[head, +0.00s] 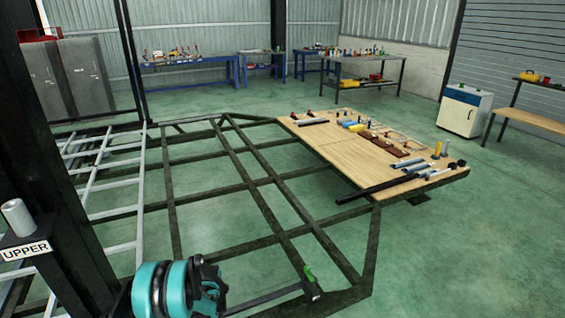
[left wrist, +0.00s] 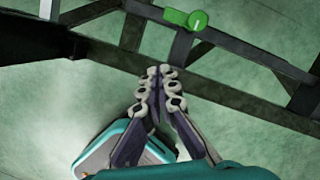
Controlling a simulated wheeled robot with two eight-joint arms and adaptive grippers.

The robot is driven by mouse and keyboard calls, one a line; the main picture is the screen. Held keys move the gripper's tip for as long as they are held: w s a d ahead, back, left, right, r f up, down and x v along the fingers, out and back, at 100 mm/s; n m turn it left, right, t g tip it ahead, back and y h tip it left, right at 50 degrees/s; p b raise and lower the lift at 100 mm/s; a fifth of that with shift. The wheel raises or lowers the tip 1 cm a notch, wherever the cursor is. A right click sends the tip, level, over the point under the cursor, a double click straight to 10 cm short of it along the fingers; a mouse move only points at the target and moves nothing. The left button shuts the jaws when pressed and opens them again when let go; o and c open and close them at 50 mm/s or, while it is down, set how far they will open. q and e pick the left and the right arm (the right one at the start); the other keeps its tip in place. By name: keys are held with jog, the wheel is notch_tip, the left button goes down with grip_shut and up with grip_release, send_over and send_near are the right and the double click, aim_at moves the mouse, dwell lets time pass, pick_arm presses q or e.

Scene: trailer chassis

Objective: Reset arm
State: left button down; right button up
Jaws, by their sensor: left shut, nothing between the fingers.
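My left gripper (left wrist: 160,72) is shut and empty in the left wrist view, its two fingers together above the green floor. Just past the fingertips runs a dark chassis bar (left wrist: 225,93), and a small green part (left wrist: 190,19) sits on the frame beyond. In the head view my left arm, with teal joints, comes in at the bottom, left of the green part (head: 312,282) on the chassis (head: 262,210). The fingers are not clear there. My right gripper is in neither view.
A wooden board (head: 345,155) with several tools and parts lies on the chassis at right. A dark post with an UPPER sign (head: 25,250) stands at left. A teal and grey box (left wrist: 98,152) is below the fingers. Workbenches (head: 365,72) line the back.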

pick_arm(q)
jog(key=s+d+r+n+t, duration=0.15)
jog(key=r+n, duration=0.25)
jog(key=r, duration=0.4)
jog(key=s+d+r+n, duration=0.3)
jog(key=r, duration=0.6)
jog(key=s+d+r+n+t, duration=0.1)
jog(key=s+d+r+n, duration=0.25)
jog(key=r, duration=0.45)
jog(key=s+d+r+n+t+h, duration=0.1)
jog(key=s+d+r+n, duration=0.1)
jog(key=s+r+n, duration=0.2)
jog(key=s+d+r+n+t+h, duration=0.1)
jog(key=s+d+r+n+t, duration=0.1)
jog(key=s+n, duration=0.7)
jog(key=s+d+r, duration=0.1)
jog(key=s, duration=0.4)
jog(key=shift+s+d+r+n, duration=0.35)
